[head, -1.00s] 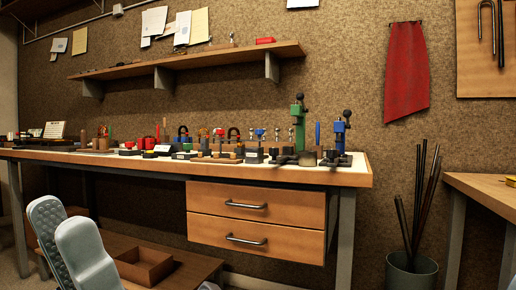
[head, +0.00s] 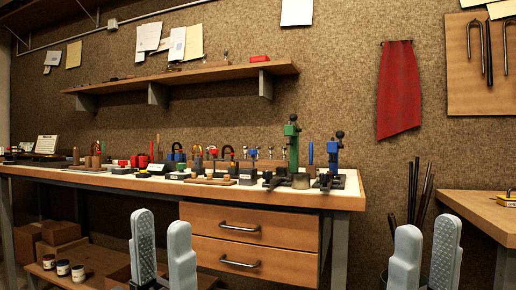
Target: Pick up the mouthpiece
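The workbench (head: 345,197) stands ahead with a crowded row of small tools and parts on its top. Small silvery pieces (head: 255,153) stand among them near the back edge; they are too small for me to tell which, if any, is the mouthpiece. My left gripper (head: 162,228) is at the lower left, fingers upright and apart, with nothing between them. My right gripper (head: 425,240) is at the lower right, also open and empty. Both are in front of the bench and apart from everything on it.
A green press (head: 292,142) and a blue press (head: 335,152) stand at the bench's right end. Drawers (head: 245,240) hang below the top. A low shelf with jars (head: 63,268) and boxes (head: 62,234) is at lower left. Another table (head: 490,210) is at right.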

